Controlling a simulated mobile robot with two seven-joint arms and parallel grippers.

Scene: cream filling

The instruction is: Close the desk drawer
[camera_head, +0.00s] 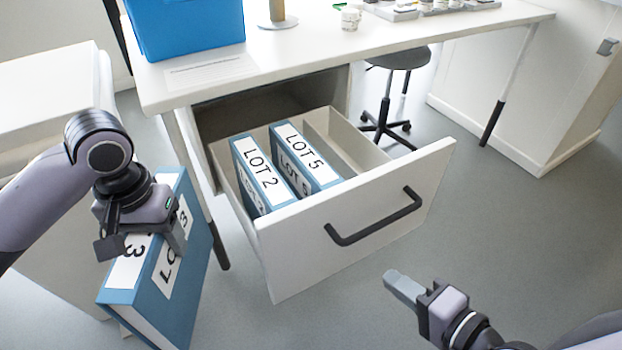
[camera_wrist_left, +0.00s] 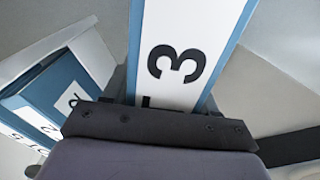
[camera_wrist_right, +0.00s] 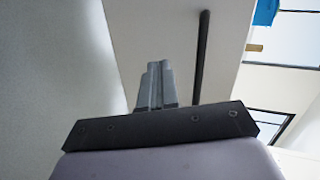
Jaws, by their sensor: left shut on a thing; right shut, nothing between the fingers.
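The desk drawer (camera_head: 290,254) is pulled far out under the white desk. It has a black bar handle (camera_head: 375,217) on its front. Two blue binders stand inside, LOT 2 (camera_head: 262,175) and LOT 5 (camera_head: 304,158). My left gripper (camera_head: 178,240) is shut on a blue LOT 3 binder (camera_head: 145,292), held tilted to the left of the drawer. That binder also fills the middle of the left wrist view (camera_wrist_left: 185,50). My right gripper (camera_head: 403,287) is shut and empty, in front of the drawer and below the handle. The right wrist view also shows the handle (camera_wrist_right: 201,60).
A blue bin (camera_head: 190,28) and small items stand on the desk (camera_head: 310,45). A black stool (camera_head: 395,60) is behind the drawer to the right. A white cabinet (camera_head: 530,90) stands at right. The floor right of the drawer is clear.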

